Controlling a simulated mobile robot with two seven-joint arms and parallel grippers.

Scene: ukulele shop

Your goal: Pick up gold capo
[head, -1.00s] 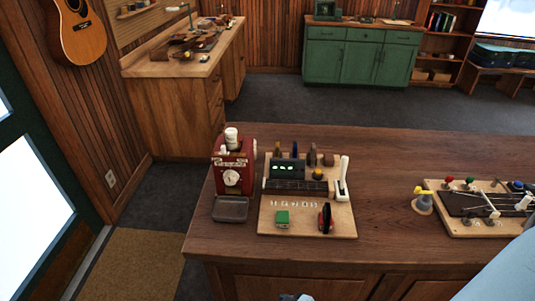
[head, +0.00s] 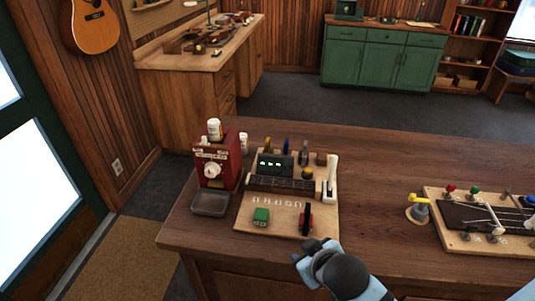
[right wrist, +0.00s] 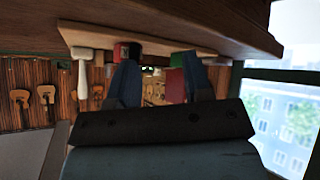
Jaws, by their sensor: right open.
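I cannot make out a clear gold capo. A small gold-yellow piece (head: 307,173) sits on the near wooden board (head: 270,232), beside a dark box with green lights (head: 272,166). A yellow-topped item on a round base (head: 419,210) stands on the bench left of the right-hand board. My right gripper (head: 312,250) is just off the front edge of the bench, below the near board's right corner. In the right wrist view its two dark fingers (right wrist: 160,82) are apart with nothing seen held between them. My left gripper is not in view.
A red machine (head: 218,160) with a grey tray stands left of the board. Another board (head: 480,245) with several parts lies right. Bench between boards is mostly clear.

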